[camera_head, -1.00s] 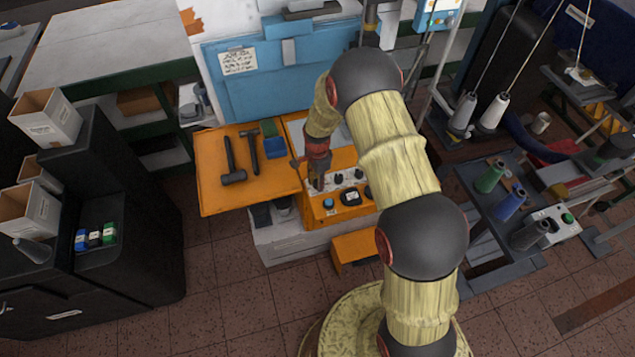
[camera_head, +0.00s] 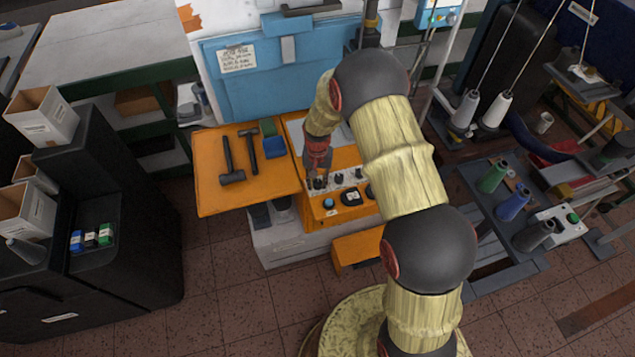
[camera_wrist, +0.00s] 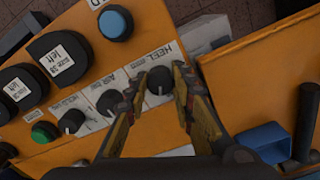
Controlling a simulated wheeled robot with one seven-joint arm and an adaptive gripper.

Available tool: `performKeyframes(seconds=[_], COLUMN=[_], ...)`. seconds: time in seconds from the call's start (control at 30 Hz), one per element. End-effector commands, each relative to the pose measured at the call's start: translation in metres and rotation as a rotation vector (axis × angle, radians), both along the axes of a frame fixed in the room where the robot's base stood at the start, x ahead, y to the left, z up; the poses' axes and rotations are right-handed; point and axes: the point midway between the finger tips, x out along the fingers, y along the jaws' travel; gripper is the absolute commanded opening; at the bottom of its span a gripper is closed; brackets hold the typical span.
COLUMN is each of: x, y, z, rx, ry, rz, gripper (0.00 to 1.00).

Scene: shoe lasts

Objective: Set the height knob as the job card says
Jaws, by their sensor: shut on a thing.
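In the wrist view, my gripper (camera_wrist: 159,92) has its two fingers on either side of a dark round knob (camera_wrist: 158,80) with a pale pointer mark. It is shut on this knob, whose label reads like HEEL. To its left are a second knob (camera_wrist: 109,102) labelled AIR and a third knob (camera_wrist: 70,121) with a label too blurred to read surely. In the head view, my gripper (camera_head: 316,181) is at the left end of the knob row on the orange machine (camera_head: 316,213). A white card (camera_head: 237,58) hangs on the blue panel; its writing is too small to read.
A blue button (camera_wrist: 115,23), large black buttons (camera_wrist: 60,57) and a green button (camera_wrist: 43,132) share the panel. Hammers (camera_head: 230,165) and a blue bin (camera_head: 274,147) lie on the orange side table (camera_head: 207,190). A spool stand (camera_head: 490,225) is at right.

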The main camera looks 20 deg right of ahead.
Motion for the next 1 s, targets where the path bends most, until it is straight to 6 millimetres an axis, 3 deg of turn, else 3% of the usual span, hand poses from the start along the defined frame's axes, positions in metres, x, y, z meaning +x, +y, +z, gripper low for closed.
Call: performKeyframes(seconds=[0.5, 1.0], x=[0.0010, 0.0011], y=[-0.0002, -0.0002], z=[0.0001, 0.0006], rx=[0.000, 0.000], ry=[-0.002, -0.003], rz=[0.353, 0.427], gripper=[0.00, 0.00])
